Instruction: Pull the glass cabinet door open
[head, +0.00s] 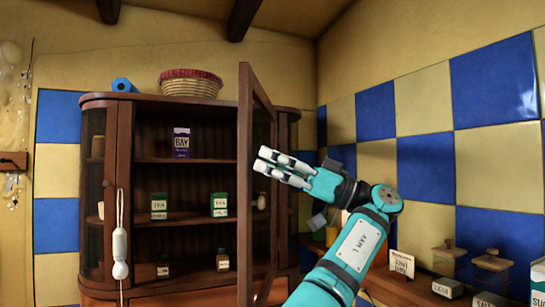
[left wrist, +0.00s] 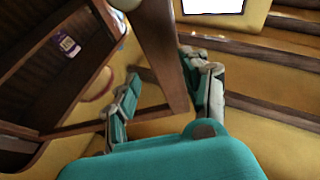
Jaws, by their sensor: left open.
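The glass cabinet door (head: 246,200) has a dark brown wood frame and stands swung well out from the cabinet (head: 190,215), seen almost edge-on. My left gripper (head: 265,163) is open, to the right of the door's near edge, its fingertips overlapping the door's right-hand face. In the left wrist view, a brown frame bar of the door (left wrist: 163,55) runs down between the two spread fingers (left wrist: 162,92). I cannot tell whether they touch it. My right gripper is not in view.
Shelves hold a purple BAY box (head: 181,143), green boxes (head: 159,206) and small jars. A basket (head: 190,84) and a blue roll (head: 124,86) sit on top. Wooden grinders (head: 490,268) and labelled tins stand on the right counter by the tiled wall.

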